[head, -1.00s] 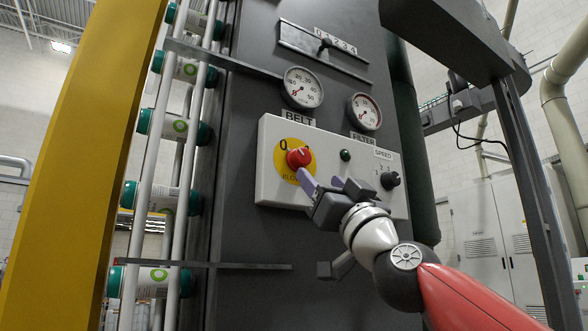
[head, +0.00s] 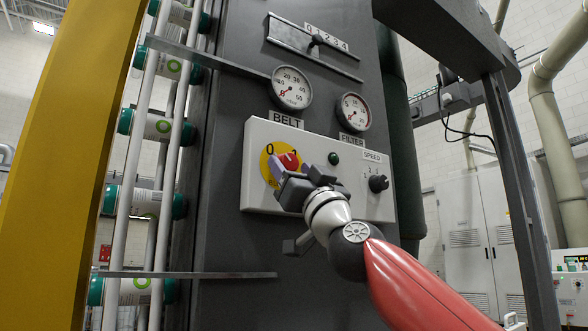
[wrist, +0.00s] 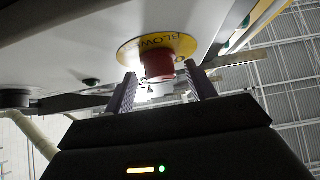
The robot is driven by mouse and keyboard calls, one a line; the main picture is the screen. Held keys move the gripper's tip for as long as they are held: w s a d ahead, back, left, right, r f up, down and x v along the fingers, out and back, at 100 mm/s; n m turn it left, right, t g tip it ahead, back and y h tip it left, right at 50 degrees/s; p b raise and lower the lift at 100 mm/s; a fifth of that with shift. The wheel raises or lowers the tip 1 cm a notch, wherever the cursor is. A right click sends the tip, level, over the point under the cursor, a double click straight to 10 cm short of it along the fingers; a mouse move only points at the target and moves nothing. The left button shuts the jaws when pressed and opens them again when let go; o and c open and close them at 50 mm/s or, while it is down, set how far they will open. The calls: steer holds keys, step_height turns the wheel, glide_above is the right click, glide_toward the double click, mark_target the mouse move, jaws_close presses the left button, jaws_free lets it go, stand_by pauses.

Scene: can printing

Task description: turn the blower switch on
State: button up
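The blower switch (head: 290,161) is a red round knob on a yellow disc (head: 266,160) marked 0 and 1, at the left of a pale control box (head: 256,200). My gripper (head: 291,170) is at the knob and partly hides it and the disc in the head view. In the wrist view the red knob (wrist: 158,66) stands between my two spread fingers (wrist: 163,86), with gaps showing on both sides. The gripper is open and holds nothing. Which mark the knob points to is hard to tell.
A dark green lamp (head: 333,158) and a black speed knob (head: 378,183) sit right of the switch. Two gauges (head: 291,88) are above the box. A metal bar (head: 190,274) sticks out below left, near a rack of green-and-white cans (head: 152,127).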

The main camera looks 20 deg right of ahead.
steer(key=c, duration=0.9)
steer(key=shift+c, duration=0.2)
steer(key=shift+a+m+t+h+p, duration=0.15)
steer(key=shift+m+t+h+p, duration=0.25)
steer(key=shift+m+h, duration=1.2)
steer(key=shift+m+h+p, duration=0.55)
steer(key=shift+m+h, duration=2.05)
steer(key=shift+m, duration=0.2)
steer(key=shift+s+a+r+m+g+h+p, duration=0.15)
steer(key=shift+m+g+h+p, duration=0.3)
steer(key=shift+m+h, duration=1)
steer(key=shift+w+a+m+g+h+p, duration=0.15)
steer(key=shift+m+g+h, duration=0.4)
steer(key=shift+m+h, duration=0.9)
steer(key=m+g, duration=0.1)
steer(key=m, duration=0.1)
steer(key=m+g+h, duration=0.2)
steer(key=m, duration=0.1)
steer(key=shift+s+a+r+m, duration=0.2)
steer(key=shift+a+m, duration=0.1)
steer(key=shift+a, duration=0.05)
steer(key=shift+r+m+g+h, duration=0.15)
steer(key=shift+m+g+h, duration=0.35)
steer(key=shift+m+g, duration=0.6)
steer(key=shift+m, duration=0.5)
